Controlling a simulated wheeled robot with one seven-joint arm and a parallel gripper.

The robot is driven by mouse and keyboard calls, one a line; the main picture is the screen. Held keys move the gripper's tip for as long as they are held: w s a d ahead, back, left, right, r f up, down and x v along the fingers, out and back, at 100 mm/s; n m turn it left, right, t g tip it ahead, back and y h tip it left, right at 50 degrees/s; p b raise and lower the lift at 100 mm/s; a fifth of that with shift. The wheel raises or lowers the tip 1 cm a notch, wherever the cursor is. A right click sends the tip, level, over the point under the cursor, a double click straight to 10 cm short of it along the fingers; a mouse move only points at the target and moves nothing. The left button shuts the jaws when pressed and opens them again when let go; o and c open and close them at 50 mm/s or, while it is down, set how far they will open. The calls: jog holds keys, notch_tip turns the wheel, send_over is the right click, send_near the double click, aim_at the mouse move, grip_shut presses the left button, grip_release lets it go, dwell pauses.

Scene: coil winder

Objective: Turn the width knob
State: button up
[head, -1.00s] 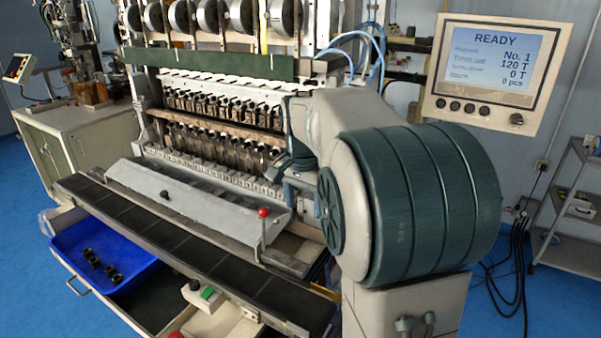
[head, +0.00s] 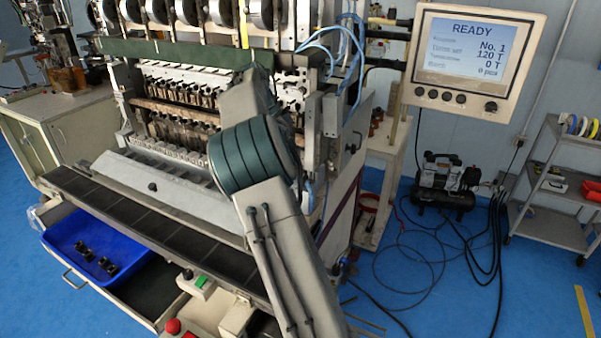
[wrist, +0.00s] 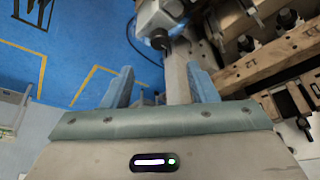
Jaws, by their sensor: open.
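In the wrist view, my gripper (wrist: 162,86) is open, with its two blue-grey fingers apart. A dark round knob (wrist: 159,40) on a pale machine part lies beyond the fingertips, roughly in line with the gap. I cannot tell for sure whether it is the width knob. A grey bar (wrist: 178,78) shows between the fingers, nearer the right one. In the head view my gripper is hidden behind my arm. A small dark knob (head: 351,148) sits on the right side of the coil winder (head: 180,165).
The control panel (head: 470,60) reads READY and has its own dark knob (head: 491,107). A blue tray (head: 95,250) with dark parts lies at the front left.

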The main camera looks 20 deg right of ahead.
aim_at(303, 180)
jog(key=p+x, duration=0.1)
jog(key=x, duration=0.9)
jog(key=shift+f+p, duration=0.25)
jog(key=shift+p, duration=0.05)
jog(key=c, duration=1)
